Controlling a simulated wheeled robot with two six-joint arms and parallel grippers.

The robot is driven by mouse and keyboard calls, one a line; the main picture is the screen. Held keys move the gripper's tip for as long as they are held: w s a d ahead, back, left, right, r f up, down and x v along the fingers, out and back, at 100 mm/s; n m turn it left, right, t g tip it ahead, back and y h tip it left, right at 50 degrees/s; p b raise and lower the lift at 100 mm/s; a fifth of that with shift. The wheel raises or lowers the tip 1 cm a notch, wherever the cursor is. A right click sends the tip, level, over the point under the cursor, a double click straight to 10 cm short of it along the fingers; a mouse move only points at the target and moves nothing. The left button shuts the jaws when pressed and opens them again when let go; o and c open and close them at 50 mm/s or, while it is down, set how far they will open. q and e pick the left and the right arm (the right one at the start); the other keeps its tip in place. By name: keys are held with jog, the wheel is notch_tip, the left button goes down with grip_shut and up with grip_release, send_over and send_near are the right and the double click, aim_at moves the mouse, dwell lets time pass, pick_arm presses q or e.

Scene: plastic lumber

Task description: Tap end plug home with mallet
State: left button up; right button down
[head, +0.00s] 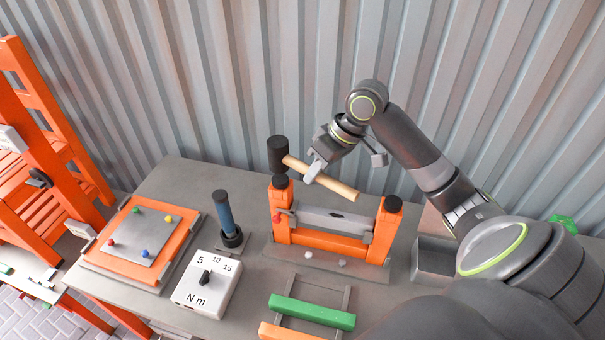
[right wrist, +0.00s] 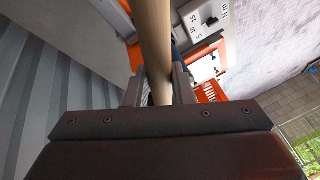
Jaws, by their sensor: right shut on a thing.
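My right gripper (head: 314,171) is shut on the wooden handle of the mallet (head: 339,187). The handle also shows between the fingers in the right wrist view (right wrist: 154,45). The mallet's black head (head: 277,154) is at the left end, right over the black end plug (head: 280,182) on the left orange post (head: 281,209). I cannot tell whether head and plug touch. A second black plug (head: 393,203) sits on top of the right orange post (head: 384,232). My left gripper is not in view.
A grey bar (head: 335,219) spans the two posts above an orange rail (head: 325,243). On the grey table (head: 180,190) stand a white torque dial box (head: 206,286), a blue-handled tool (head: 224,212) and an orange-edged board (head: 110,262). A green slat (head: 312,312) lies in front. Corrugated wall stands behind.

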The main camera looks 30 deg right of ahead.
jog(key=shift+f, duration=0.1)
notch_tip(320, 180, down, 4)
jog(key=shift+r+b, duration=0.15)
jog(key=shift+b, duration=0.55)
jog(key=shift+f, duration=0.2)
jog(key=shift+r, duration=0.1)
notch_tip(320, 180, up, 2)
jog(key=shift+r+p, duration=0.15)
jog(key=shift+p, duration=0.7)
jog(key=shift+r, duration=0.75)
